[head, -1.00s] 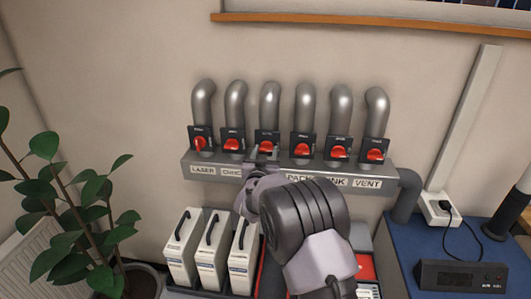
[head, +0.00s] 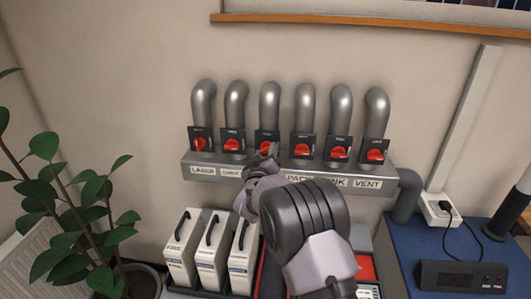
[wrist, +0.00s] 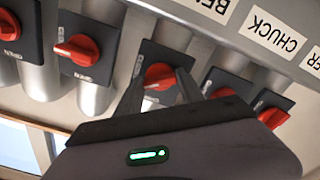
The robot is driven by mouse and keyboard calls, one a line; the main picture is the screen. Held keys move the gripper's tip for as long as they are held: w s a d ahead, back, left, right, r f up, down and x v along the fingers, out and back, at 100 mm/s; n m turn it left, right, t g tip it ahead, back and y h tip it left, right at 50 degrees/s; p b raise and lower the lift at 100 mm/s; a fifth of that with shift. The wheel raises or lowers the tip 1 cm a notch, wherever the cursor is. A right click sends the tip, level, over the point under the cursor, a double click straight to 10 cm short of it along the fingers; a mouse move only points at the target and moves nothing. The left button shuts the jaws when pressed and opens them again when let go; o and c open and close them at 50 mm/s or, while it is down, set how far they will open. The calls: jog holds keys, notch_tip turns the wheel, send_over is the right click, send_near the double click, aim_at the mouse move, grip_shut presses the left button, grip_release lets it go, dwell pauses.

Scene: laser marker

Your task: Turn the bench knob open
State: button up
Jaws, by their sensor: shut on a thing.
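The bench knob (head: 266,144) is a red knob on a black plate, third from the left in the row, partly hidden by my gripper in the head view. In the wrist view the red bench knob (wrist: 159,74) sits between the fingers of my gripper (wrist: 160,88), with a pale mark toward its left end. My gripper (head: 264,156) reaches up to it from below and is shut on it. The bench label is covered in the head view; part of it, "BE", shows in the wrist view.
Similar red knobs stand close on both sides, including the chuck knob (head: 233,145) and the pack knob (head: 304,148). Grey pipes rise above a grey manifold (head: 390,172). White cartridges (head: 212,262) stand below left. A plant (head: 60,200) is at the left.

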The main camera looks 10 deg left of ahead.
jog(key=n+p, duration=0.1)
jog(key=n, duration=0.4)
jog(key=shift+r+n+p, duration=0.1)
jog(key=shift+n+p, duration=0.2)
jog(key=n+p, duration=0.1)
jog(key=n, duration=0.4)
jog(key=shift+p, duration=0.4)
jog(key=shift+n, duration=0.4)
jog(key=o, duration=1.4)
jog(key=shift+c, duration=0.2)
jog(key=s, duration=1.7)
jog(key=shift+s+a+p, duration=0.2)
jog(key=shift+a+p, duration=0.1)
